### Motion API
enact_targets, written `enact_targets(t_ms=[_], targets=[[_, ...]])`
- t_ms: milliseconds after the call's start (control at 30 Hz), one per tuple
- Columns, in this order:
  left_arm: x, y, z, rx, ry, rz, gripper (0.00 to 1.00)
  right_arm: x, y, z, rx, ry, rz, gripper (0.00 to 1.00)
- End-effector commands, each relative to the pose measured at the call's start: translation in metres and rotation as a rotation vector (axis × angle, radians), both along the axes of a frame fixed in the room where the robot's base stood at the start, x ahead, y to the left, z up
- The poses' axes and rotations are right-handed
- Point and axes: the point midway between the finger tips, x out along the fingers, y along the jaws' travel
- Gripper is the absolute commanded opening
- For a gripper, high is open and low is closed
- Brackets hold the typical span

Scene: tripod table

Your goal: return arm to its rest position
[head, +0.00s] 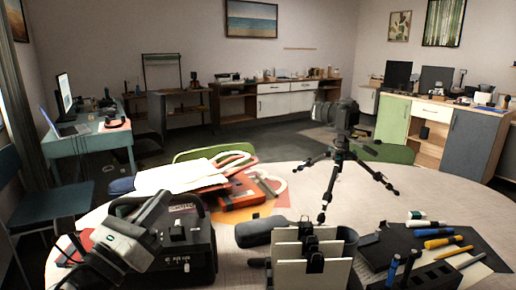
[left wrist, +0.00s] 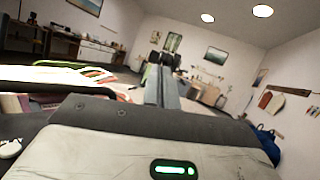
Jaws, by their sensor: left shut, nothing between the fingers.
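My left gripper (head: 160,200) comes in from the lower left of the head view. It is raised at the near left of the round table (head: 400,190), in front of a black boxy case (head: 185,245), and points up and away. Its fingers are shut with nothing between them. In the left wrist view the closed fingers (left wrist: 162,80) point out toward the room and far wall. My right gripper is in neither view.
A camera on a small tripod (head: 335,165) stands on the table. A card holder (head: 308,255), a dark mat (head: 435,245) with pens, and red books (head: 238,190) with papers lie around. Desks and cabinets stand by the walls. Light tabletop is bare around the tripod.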

Motion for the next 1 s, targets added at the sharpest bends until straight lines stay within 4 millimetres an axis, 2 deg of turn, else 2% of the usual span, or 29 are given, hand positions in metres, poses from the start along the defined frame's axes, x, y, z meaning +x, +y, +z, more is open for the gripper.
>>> enact_targets(t_ms=[33,67,133,200,300,400,533,700,967,1000], targets=[[-0.005,0.016,-0.016,-0.304,0.145,0.039,0.0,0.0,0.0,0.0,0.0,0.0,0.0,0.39],[-0.008,0.028,-0.028,-0.483,0.228,0.071,0.0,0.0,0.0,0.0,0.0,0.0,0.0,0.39],[-0.02,0.053,-0.066,-0.894,0.419,0.162,0.0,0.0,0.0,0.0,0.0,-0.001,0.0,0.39],[-0.041,0.07,-0.113,-1.272,0.59,0.279,0.0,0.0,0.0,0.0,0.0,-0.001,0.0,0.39],[-0.079,0.078,-0.173,-1.686,0.765,0.461,0.0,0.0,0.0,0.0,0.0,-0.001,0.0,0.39],[-0.115,0.075,-0.212,-1.959,0.87,0.624,0.0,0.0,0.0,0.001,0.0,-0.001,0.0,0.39],[-0.155,0.066,-0.244,-2.195,0.951,0.811,0.0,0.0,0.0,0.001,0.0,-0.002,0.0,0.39],[-0.2,0.051,-0.269,-2.401,1.014,1.029,0.0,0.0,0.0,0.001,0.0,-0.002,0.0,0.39],[-0.264,0.027,-0.287,-2.618,1.06,1.367,0.0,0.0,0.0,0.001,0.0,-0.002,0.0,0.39],[-0.258,0.025,-0.289,-2.627,1.068,1.33,0.0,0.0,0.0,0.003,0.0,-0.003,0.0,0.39]])
